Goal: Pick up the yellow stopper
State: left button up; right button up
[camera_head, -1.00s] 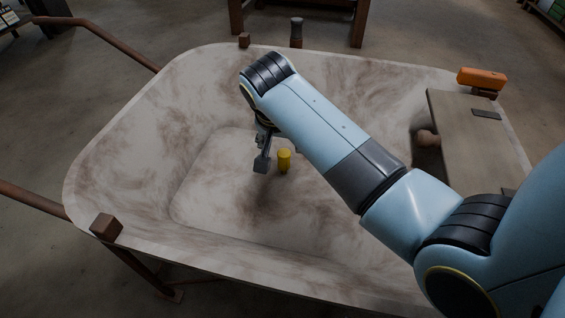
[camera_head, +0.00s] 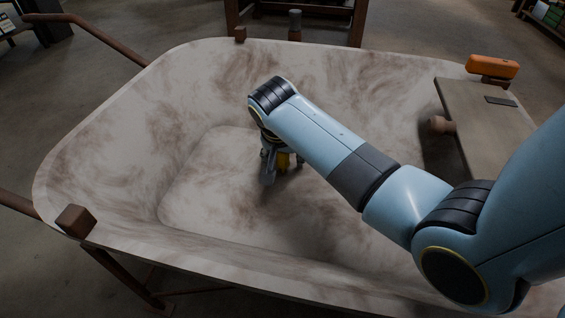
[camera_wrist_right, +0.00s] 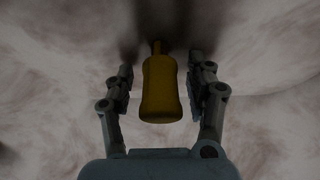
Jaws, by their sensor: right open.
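The yellow stopper (camera_head: 283,160) stands on the floor of a large stained basin (camera_head: 215,195), partly hidden behind my right gripper (camera_head: 281,176) in the head view. In the right wrist view the stopper (camera_wrist_right: 161,88) is a waisted yellow body with a thin stem at its far end. My right gripper (camera_wrist_right: 161,72) is open there, one finger on each side of the stopper. A gap shows between the stopper and each finger. My left gripper is not in view.
A grey-brown board (camera_head: 480,125) with a round knob (camera_head: 437,124) lies at the basin's right side. An orange block (camera_head: 492,67) is at the right rim. A brown block (camera_head: 75,221) sits on the front left rim. The basin's left floor is clear.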

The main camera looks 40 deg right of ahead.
grip_shut()
dwell(0.4)
jog(key=shift+r, duration=0.1)
